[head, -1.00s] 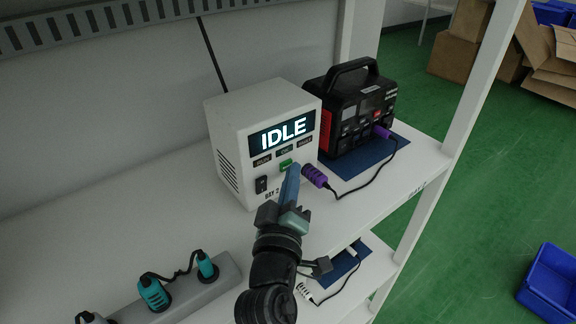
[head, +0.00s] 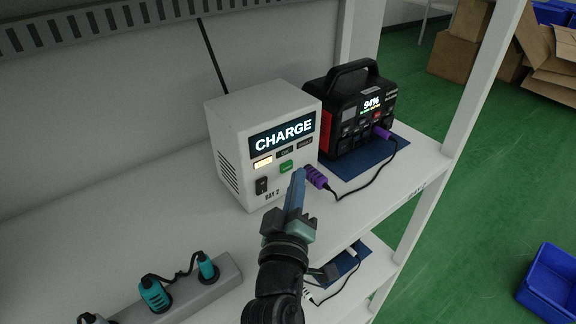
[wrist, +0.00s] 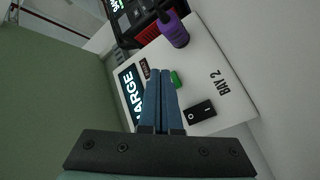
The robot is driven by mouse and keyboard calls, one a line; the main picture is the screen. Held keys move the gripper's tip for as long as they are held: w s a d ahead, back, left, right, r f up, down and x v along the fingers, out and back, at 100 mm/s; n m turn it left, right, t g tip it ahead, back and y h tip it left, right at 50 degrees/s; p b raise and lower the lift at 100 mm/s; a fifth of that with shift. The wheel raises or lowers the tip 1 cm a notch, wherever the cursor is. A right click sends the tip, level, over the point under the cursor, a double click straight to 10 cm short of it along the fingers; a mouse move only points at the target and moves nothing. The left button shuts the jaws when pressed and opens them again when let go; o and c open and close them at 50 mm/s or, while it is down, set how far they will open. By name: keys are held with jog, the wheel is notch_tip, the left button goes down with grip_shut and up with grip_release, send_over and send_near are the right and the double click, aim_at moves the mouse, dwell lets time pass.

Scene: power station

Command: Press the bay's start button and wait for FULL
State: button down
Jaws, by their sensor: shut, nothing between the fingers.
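The white bay 2 charger (head: 229,149) stands on the shelf, and its screen (head: 282,136) reads CHARGE. An amber lamp (head: 263,163) is lit at the left below the screen. The green start button (head: 286,167) is on its front; it also shows in the wrist view (wrist: 176,79), partly behind my fingers. The black and red power station (head: 352,113) stands to the right, its display showing 94%. My gripper (head: 299,172) is shut and empty, its blue fingertips in front of the charger face, just right of the button. In the wrist view the closed fingers (wrist: 159,74) point at the charger.
A purple plug (head: 315,177) sits in the charger front right beside my fingers, its black cable running to another purple plug (head: 381,132) on the power station. A black rocker switch (head: 261,186) is left of the button. A grey strip with teal plugs (head: 155,293) lies front left.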

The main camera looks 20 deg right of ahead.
jog(key=shift+s+d+p, duration=0.25)
jog(key=shift+s+d, duration=0.05)
jog(key=shift+s, duration=0.6)
jog(key=shift+s+d+p, duration=0.3)
jog(key=shift+s+d, duration=0.05)
jog(key=shift+s, duration=0.5)
jog(key=shift+s+d+p, duration=0.25)
jog(key=shift+s+d, duration=0.05)
jog(key=shift+s, duration=0.6)
jog(key=a+r+m+t+y+b, duration=0.1)
jog(key=a+r+m+t+b, duration=0.2)
jog(key=r, duration=0.7)
jog(key=a+r+m+t+b, duration=0.15)
jog(key=a+r, duration=0.25)
jog(key=r, duration=0.6)
jog(key=s+a+r+t+y+b, duration=0.1)
jog(key=s+a+r+t+y, duration=0.2)
jog(key=r, duration=0.4)
jog(key=s+a+r+t+y+b, duration=0.1)
jog(key=s+a+r+t+y, duration=0.2)
jog(key=s+a+r, duration=0.3)
notch_tip(320, 180, up, 2)
jog(key=shift+r+y, duration=0.1)
jog(key=shift+y, duration=0.5)
jog(key=shift+a, duration=0.1)
